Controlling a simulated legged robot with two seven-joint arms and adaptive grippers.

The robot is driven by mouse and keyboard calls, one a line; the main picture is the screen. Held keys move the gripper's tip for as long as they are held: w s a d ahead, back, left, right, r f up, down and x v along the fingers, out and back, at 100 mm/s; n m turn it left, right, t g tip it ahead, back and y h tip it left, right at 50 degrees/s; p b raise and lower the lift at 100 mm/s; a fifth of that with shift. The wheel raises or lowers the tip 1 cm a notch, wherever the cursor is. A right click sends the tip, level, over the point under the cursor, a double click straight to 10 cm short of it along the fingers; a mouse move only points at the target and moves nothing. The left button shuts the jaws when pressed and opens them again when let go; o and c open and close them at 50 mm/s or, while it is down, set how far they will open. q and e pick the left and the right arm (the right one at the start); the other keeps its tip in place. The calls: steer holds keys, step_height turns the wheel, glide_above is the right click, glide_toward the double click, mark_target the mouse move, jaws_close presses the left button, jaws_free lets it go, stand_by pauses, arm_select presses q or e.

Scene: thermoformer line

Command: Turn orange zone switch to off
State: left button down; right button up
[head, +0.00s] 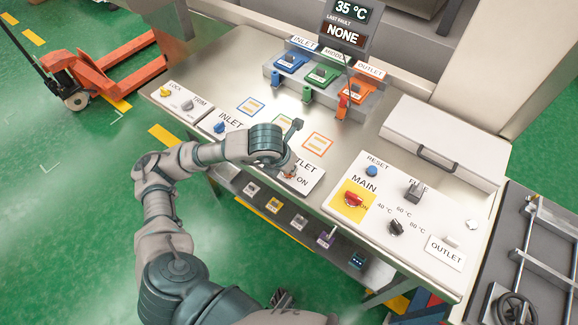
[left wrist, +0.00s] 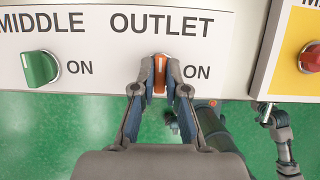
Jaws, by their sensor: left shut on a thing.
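The orange zone switch (left wrist: 160,76) sits under the OUTLET label in the left wrist view, with ON printed to its right. Its handle stands upright there, its light mark toward the label and not toward ON. My left gripper (left wrist: 160,90) is shut on it, one finger on each side. In the head view my left gripper (head: 287,166) reaches over the OUTLET panel and hides most of the switch. A dark jointed arm end (left wrist: 265,112) shows at the right of the left wrist view; it may be my right gripper, too small to read.
The green MIDDLE switch (left wrist: 40,68) is to the left. The red MAIN switch (head: 353,199) on its yellow plate is to the right. Blue, green and orange levers (head: 343,103) stand at the back. An orange pallet jack (head: 90,72) is on the floor at left.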

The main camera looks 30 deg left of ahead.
arm_select(q)
steer(key=shift+f, duration=0.2)
steer(key=c, duration=1.2)
jaws_free()
steer(key=shift+a, duration=0.1)
steer(key=shift+r, duration=0.25)
steer(key=v, duration=1.1)
steer(key=shift+r, duration=0.2)
